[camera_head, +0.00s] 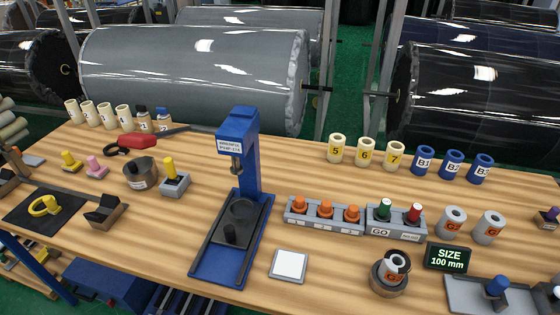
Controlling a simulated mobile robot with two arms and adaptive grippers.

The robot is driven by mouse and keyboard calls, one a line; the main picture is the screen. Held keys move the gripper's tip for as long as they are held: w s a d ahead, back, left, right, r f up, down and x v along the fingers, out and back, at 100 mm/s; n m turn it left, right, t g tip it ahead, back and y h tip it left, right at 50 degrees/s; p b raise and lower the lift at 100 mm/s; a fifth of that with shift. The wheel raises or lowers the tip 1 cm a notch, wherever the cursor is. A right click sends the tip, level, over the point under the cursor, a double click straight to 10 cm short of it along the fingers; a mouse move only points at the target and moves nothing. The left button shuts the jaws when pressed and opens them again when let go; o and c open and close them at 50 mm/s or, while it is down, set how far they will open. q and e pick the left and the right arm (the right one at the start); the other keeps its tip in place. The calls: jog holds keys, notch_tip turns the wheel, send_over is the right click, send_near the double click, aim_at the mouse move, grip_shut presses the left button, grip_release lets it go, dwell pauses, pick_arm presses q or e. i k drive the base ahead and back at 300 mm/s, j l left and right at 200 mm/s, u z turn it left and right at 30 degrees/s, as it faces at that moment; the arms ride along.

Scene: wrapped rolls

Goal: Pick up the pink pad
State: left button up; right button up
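A small pink piece (96,167) with a raised top stands on the wooden table at the left; it is the only pink thing I can make out clearly, and it looks like the pink pad. It sits between a similar yellow piece (71,161) and a round metal pot (140,173). Nothing is holding it. Neither of my grippers is in view.
A blue press (237,150) stands mid-table. Cream cups (88,112) line the back left. A yellow ring (44,205) lies on a dark mat (70,219) in front of the pink piece. A red-handled tool (137,142) lies behind it.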

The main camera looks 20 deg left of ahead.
aim_at(96, 170)
jog(key=u, duration=1.85)
jog(key=i+j, duration=0.75)
jog(key=i+j+z, duration=0.05)
jog(key=j, duration=0.05)
